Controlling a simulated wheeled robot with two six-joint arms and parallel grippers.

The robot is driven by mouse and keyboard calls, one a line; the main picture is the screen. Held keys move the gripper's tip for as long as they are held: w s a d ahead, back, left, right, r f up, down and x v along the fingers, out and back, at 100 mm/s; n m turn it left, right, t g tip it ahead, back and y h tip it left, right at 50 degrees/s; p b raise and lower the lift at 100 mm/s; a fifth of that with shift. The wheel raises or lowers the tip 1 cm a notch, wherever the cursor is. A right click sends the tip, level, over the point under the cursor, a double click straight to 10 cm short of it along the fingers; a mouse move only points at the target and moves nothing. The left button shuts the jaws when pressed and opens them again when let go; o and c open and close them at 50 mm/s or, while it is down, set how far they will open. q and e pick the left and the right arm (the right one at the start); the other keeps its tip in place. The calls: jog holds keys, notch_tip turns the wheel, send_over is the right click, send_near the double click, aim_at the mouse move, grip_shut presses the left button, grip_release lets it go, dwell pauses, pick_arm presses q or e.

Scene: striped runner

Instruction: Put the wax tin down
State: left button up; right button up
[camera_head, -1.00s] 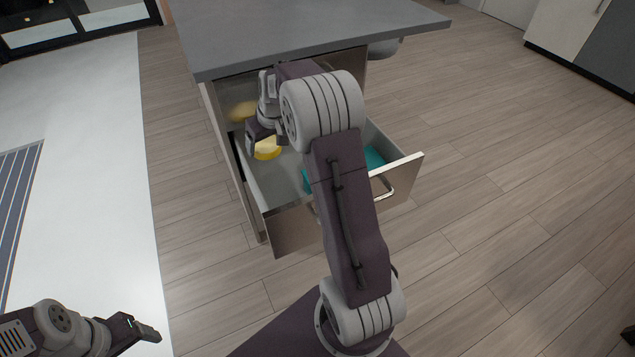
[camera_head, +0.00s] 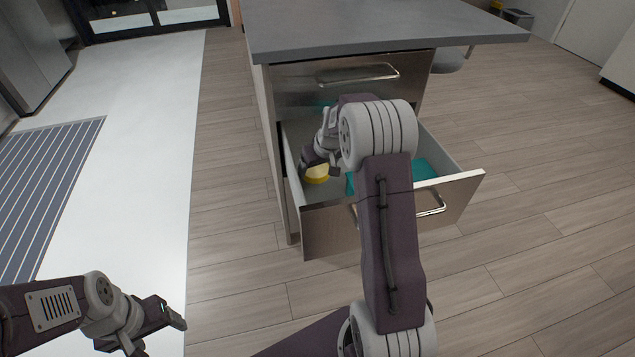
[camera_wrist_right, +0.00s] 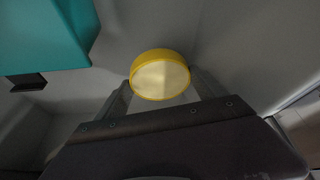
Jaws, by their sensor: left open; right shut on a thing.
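The wax tin (camera_head: 316,174) is a round, yellow tin with a paler face. It is inside the open drawer (camera_head: 330,232), near its left wall. In the right wrist view the tin (camera_wrist_right: 160,78) sits between the fingers of my right gripper (camera_wrist_right: 162,96), which is shut on it. In the head view my right gripper (camera_head: 318,163) reaches down into the drawer. I cannot tell whether the tin touches the drawer floor. My left gripper (camera_head: 160,334) is open and empty, low at the left, away from the drawer.
A teal thing (camera_head: 424,171) lies in the right part of the drawer and also shows in the wrist view (camera_wrist_right: 45,35). My right arm hides part of it. A grey countertop (camera_head: 380,28) overhangs the drawer. A striped runner (camera_head: 50,185) lies at left.

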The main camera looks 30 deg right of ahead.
aim_at(317, 188)
notch_tip(317, 188, down, 6)
jog(key=shift+r+b, duration=0.1)
jog(key=shift+b, duration=1.15)
jog(key=o, duration=1.4)
jog(key=shift+r, duration=0.1)
jog(key=p+v, duration=0.5)
jog(key=v, duration=0.7)
